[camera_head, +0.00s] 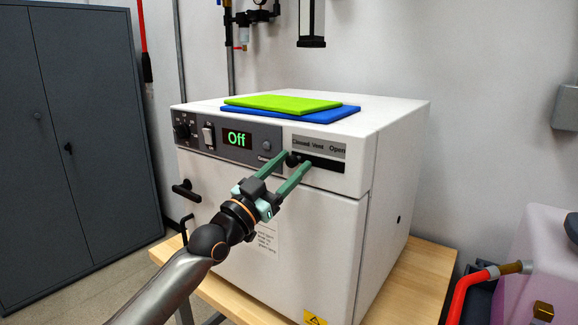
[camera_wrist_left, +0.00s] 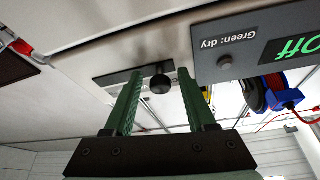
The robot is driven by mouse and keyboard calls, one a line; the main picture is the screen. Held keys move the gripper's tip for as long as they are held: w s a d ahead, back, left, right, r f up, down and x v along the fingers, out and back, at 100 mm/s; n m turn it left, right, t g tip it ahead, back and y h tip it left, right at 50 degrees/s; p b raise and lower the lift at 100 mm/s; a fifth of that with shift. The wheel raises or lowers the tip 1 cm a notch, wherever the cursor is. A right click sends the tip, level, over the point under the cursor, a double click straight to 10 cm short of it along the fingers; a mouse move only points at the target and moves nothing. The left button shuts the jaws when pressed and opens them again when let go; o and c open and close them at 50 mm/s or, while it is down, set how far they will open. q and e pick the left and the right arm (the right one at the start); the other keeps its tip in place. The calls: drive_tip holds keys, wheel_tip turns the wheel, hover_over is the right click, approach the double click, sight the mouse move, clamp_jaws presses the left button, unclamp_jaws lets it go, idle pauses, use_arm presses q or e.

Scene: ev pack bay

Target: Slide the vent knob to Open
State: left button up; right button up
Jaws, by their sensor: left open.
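The vent knob (camera_head: 292,160) is a small dark round knob on the upper front of a white oven (camera_head: 300,225). It sits at the left end of a dark slot (camera_head: 328,165), under the word Closed on the label (camera_head: 318,146) reading Closed, Vent, Open. My left gripper (camera_head: 298,159) has green fingers and is open, its tips around the knob. In the left wrist view the knob (camera_wrist_left: 161,84) stands between the spread fingers (camera_wrist_left: 160,72), with a visible gap on both sides. My right gripper is not in view.
Left of the slot is a control panel (camera_head: 226,131) with a dial, a switch and a display reading Off (camera_head: 237,139). Green (camera_head: 282,103) and blue (camera_head: 318,113) mats lie on the oven. The oven stands on a wooden table (camera_head: 425,275). A grey cabinet (camera_head: 75,140) is at left.

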use_arm(q)
drive_tip(key=shift+c, duration=0.3)
clamp_jaws()
idle(1.1)
